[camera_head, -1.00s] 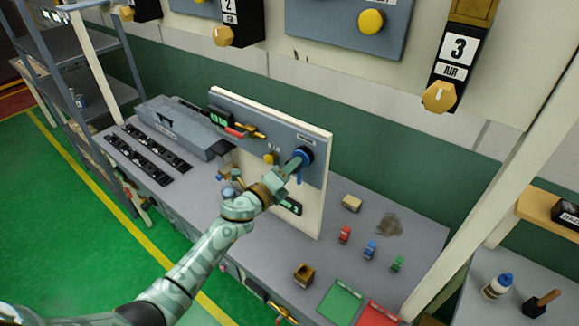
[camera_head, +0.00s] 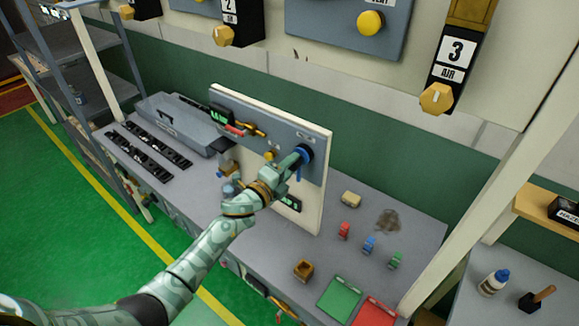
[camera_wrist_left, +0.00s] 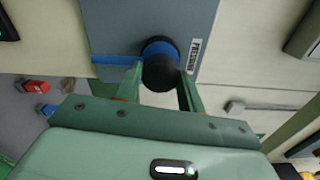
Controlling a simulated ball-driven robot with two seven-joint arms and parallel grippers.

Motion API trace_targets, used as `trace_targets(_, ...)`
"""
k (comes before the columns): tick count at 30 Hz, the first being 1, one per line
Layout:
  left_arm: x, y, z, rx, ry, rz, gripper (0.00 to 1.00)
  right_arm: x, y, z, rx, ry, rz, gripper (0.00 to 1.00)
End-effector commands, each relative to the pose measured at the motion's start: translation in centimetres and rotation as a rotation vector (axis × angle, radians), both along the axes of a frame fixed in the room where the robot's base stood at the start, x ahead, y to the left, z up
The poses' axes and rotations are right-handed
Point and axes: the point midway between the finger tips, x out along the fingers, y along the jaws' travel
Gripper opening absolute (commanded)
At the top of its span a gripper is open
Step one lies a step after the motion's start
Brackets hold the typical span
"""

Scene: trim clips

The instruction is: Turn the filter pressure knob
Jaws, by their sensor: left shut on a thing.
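The filter pressure knob (camera_head: 305,153) is a round black and blue knob on the grey panel (camera_head: 247,120) of an upright cream board on the workbench. In the left wrist view the knob (camera_wrist_left: 160,66) has a black front and a blue ring, beside a label reading PRESSURE. My left gripper (camera_head: 297,161) reaches the knob from the front left. In the left wrist view its green fingers (camera_wrist_left: 161,88) stand on both sides of the knob, shut on it. My right gripper is not in view.
Red, blue and green clips (camera_head: 369,245) stand on the bench right of the board. A green square (camera_head: 339,299) and a red square (camera_head: 375,311) lie at the front edge. A grey case (camera_head: 175,124) sits left. A post (camera_head: 490,150) rises at the right.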

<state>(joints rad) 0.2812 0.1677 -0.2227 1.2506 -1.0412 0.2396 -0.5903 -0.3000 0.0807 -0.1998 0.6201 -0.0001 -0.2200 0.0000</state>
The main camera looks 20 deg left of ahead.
Motion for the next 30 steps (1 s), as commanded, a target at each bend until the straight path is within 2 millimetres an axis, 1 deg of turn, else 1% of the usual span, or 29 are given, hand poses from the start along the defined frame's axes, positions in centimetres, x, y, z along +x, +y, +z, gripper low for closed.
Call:
trace_targets(3, -0.1, 0.0, -0.2, 0.002, 0.002, 0.000, 0.16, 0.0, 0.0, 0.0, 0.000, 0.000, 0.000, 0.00)
trace_targets(4, -0.1, 0.0, -0.2, 0.002, 0.002, 0.000, 0.47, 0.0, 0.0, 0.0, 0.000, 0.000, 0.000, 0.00)
trace_targets(5, -0.1, 0.0, -0.2, 0.002, 0.002, 0.000, 0.55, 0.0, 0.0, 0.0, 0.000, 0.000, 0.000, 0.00)
trace_targets(6, -0.1, 0.0, -0.2, 0.002, 0.002, 0.000, 0.60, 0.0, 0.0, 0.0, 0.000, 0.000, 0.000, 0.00)
trace_targets(14, -0.1, 0.0, -0.1, 0.002, 0.000, 0.000, 0.60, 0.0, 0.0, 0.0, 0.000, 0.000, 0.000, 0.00)
trace_targets(17, -0.7, 0.3, -0.1, 0.003, 0.001, 0.000, 0.60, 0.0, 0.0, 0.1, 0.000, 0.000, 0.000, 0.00)
trace_targets(20, -2.1, 0.8, -0.1, 0.006, 0.002, 0.001, 0.60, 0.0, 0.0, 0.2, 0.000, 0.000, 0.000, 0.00)
trace_targets(23, -4.5, 1.6, -0.2, 0.005, 0.003, -0.001, 0.60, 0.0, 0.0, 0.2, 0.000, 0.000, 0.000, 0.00)
trace_targets(24, -5.6, 2.0, -0.2, 0.006, 0.003, -0.001, 0.60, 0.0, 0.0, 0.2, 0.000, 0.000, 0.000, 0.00)
trace_targets(30, -10.7, 3.8, -0.3, 0.003, 0.003, -0.002, 0.60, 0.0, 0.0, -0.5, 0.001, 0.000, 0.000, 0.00)
